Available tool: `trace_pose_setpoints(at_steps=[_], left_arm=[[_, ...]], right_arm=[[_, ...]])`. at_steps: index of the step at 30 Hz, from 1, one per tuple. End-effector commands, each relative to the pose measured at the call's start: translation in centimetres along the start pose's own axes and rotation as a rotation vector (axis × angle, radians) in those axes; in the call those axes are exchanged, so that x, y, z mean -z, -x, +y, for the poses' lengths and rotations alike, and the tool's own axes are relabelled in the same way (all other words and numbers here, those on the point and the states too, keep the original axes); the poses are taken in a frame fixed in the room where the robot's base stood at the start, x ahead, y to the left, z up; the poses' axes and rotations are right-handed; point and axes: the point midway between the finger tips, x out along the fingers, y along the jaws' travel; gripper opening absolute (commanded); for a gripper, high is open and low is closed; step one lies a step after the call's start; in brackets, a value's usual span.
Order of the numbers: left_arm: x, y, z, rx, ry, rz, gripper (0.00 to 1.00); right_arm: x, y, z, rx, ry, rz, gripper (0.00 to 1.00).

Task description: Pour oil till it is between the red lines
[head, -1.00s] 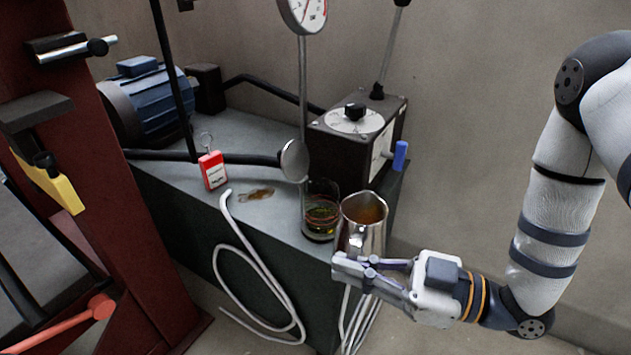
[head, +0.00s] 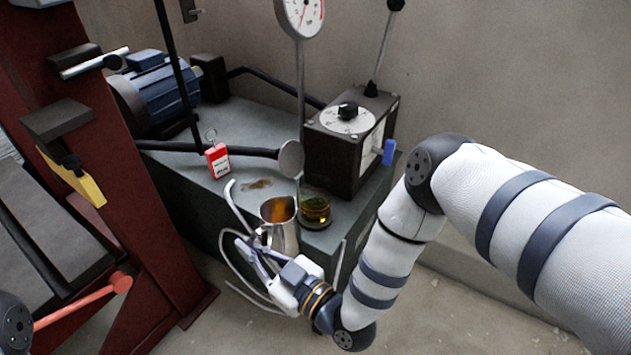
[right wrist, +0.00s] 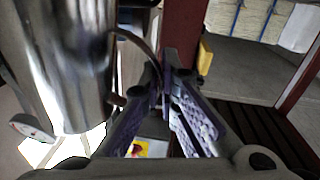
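A shiny metal jug (head: 286,238) with amber oil inside is close to upright, just left of and in front of a glass vessel (head: 316,207). The vessel stands on the bench near its front corner and holds some dark yellow-green liquid. I cannot make out red lines on it. My right gripper (head: 252,252) is shut on the jug's handle, at the jug's lower left. In the right wrist view, the jug's side (right wrist: 72,65) fills the left, and its curved handle (right wrist: 143,42) runs to the closed fingers (right wrist: 163,85). My left gripper is not in view.
The bench (head: 205,207) carries a black box with a dial (head: 350,140), a gauge on a rod (head: 301,15), a red tag (head: 217,162), a brown stain (head: 257,184) and a blue motor (head: 160,92). A white hose (head: 232,200) hangs near the jug. A red frame (head: 120,160) stands left.

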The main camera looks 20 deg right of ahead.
Motion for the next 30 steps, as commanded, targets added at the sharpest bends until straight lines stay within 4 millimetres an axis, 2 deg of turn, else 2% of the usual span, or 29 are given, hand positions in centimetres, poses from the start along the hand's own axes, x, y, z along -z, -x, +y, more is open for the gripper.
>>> trace_pose_setpoints(at_steps=[8,16,19,30], left_arm=[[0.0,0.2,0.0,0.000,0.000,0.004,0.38],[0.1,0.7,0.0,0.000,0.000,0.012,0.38],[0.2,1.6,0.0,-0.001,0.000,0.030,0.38],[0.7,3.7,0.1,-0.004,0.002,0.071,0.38]], right_arm=[[0.8,-0.1,0.6,0.007,-0.044,0.004,0.00],[2.6,-0.1,1.8,0.008,-0.180,0.002,0.00],[4.5,-0.2,2.7,0.007,-0.243,0.006,0.00],[9.4,-0.1,5.7,0.010,-0.489,-0.001,0.00]])
